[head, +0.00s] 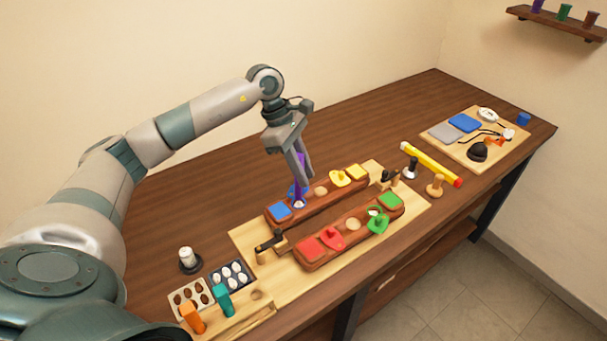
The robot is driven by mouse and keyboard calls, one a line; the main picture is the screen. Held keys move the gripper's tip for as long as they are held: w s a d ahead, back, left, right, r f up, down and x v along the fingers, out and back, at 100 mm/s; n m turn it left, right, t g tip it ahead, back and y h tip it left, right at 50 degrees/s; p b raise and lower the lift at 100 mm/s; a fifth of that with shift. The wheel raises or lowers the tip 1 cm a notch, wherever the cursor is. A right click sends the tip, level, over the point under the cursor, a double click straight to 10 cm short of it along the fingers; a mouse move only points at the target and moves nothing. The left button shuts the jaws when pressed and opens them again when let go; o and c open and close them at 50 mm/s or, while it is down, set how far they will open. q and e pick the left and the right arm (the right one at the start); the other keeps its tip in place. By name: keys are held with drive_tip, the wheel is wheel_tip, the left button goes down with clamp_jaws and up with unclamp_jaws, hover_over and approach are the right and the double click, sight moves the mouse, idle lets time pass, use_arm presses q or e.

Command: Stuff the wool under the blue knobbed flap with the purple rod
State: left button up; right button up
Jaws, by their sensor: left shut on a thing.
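My left gripper (303,180) is over the far brown padded panel, with its fingers pointing down. It is shut on the purple rod (301,162), which stands roughly upright with its lower end at the blue knobbed flap (293,191). The flap is partly hidden by the fingers and rod. A small white patch, seemingly wool (299,205), shows right by the flap and rod tip; I cannot tell how far it is under the flap. A dark tray of white wool tufts (231,273) is at the lower left. My right gripper is out of view.
The near panel (325,256) has red and green knobbed flaps. A wooden rack (236,318) holds orange and teal rods. Black clamps (270,242) stand on the light board. A yellow bar (431,164) and a tool board (470,151) are at the right. The table's back left is clear.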

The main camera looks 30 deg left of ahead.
sight(302, 157)
use_arm(q)
drive_tip(key=shift+r+p, duration=0.65)
drive_tip(key=shift+r, duration=1.25)
